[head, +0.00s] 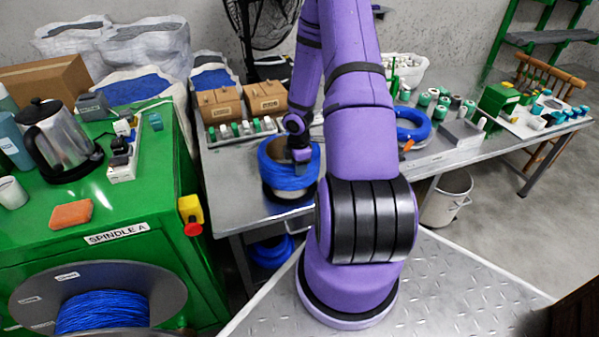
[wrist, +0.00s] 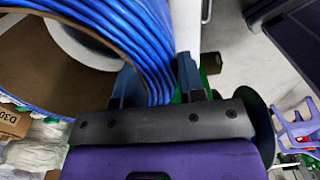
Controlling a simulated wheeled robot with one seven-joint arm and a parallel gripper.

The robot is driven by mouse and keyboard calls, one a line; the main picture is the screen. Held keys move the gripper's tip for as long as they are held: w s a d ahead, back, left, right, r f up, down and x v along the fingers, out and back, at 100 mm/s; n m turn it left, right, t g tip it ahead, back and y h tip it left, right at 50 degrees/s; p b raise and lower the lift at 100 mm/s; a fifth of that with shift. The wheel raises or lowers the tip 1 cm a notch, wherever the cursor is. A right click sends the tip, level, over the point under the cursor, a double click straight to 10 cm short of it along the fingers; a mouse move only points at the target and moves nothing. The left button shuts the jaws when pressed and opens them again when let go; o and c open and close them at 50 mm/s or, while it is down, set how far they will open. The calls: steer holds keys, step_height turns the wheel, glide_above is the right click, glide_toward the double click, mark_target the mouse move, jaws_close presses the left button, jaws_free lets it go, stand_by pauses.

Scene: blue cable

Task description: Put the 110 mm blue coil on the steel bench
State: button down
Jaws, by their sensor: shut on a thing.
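A blue coil (head: 290,180) with a brown cardboard-coloured inside is at the near part of the steel bench (head: 237,188), left of my arm. My gripper (head: 301,158) is shut on the coil's near right wall. In the wrist view, the two fingers of my gripper (wrist: 157,80) straddle the wound wall of the blue coil (wrist: 130,35), one inside the ring and one outside. I cannot tell whether the coil touches the bench top. No size marking on it is readable.
Another blue coil (head: 412,124) lies on the bench right of my arm. Cardboard boxes (head: 266,97) and a tray of small green and white parts (head: 240,131) stand behind the held coil. A green cabinet (head: 150,165) borders the left. A white bucket (head: 447,198) stands below the bench.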

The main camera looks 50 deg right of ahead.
steer(key=shift+d+f, duration=0.1)
steer(key=shift+d, duration=0.3)
steer(key=shift+f, duration=1.65)
steer(key=c, duration=0.7)
jaws_free()
steer(key=shift+r, duration=0.1)
